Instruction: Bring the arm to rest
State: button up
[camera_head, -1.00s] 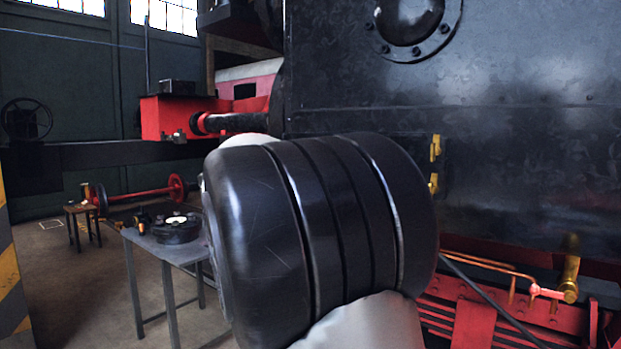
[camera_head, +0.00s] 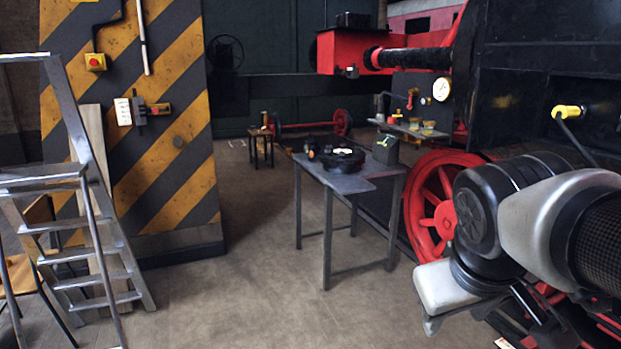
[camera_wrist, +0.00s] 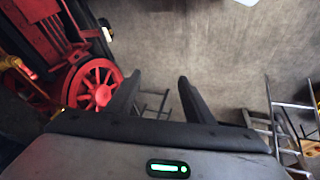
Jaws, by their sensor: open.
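My arm fills the lower right of the head view, folded in front of the locomotive (camera_head: 530,80). My gripper (camera_wrist: 157,92) shows in the wrist view with its two dark fingers apart and nothing between them. I cannot tell from these frames how near the arm is to the locomotive's side.
A grey metal table (camera_head: 340,180) with a round black part (camera_head: 338,160) stands in the middle. A stepladder (camera_head: 85,200) and a yellow-and-black striped pillar (camera_head: 140,140) are at left. The floor (camera_head: 250,270) between ladder and table is clear.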

jog(key=s+a+f+m+y, duration=0.1)
jog(key=s+a+f+y, duration=0.1)
jog(key=s+a, duration=0.25)
notch_tip(320, 180, up, 13)
jog(key=a+p, duration=0.1)
jog(key=p, duration=1.3)
jog(key=shift+w+a+r+m, duration=0.2)
jog(key=shift+w+a+m, duration=0.05)
jog(key=shift+m, duration=0.05)
